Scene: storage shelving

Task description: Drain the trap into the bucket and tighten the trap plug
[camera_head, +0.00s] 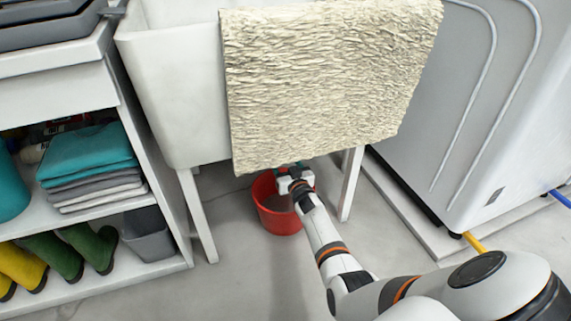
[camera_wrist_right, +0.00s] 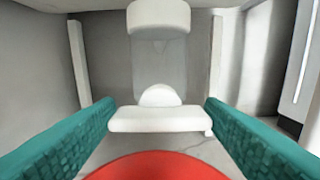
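The red bucket (camera_head: 284,219) stands on the floor under the white sink (camera_head: 170,90); its red shows at the bottom of the right wrist view (camera_wrist_right: 160,168). In the right wrist view, a white rounded trap part (camera_wrist_right: 158,16) is at the top. Below it is the white trap plug (camera_wrist_right: 158,120), with a domed top and a wide bar. How the plug joins the trap is unclear. My right gripper (camera_wrist_right: 159,106) is open, its teal fingers on either side of the plug with small gaps. It also shows above the bucket in the head view (camera_head: 290,172). My left gripper is out of view.
A cream towel (camera_head: 325,75) hangs over the sink's front and hides the trap in the head view. Sink legs (camera_head: 198,215) flank the bucket. Shelving (camera_head: 120,275) stands left, a white appliance (camera_head: 490,110) right. The floor in front is clear.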

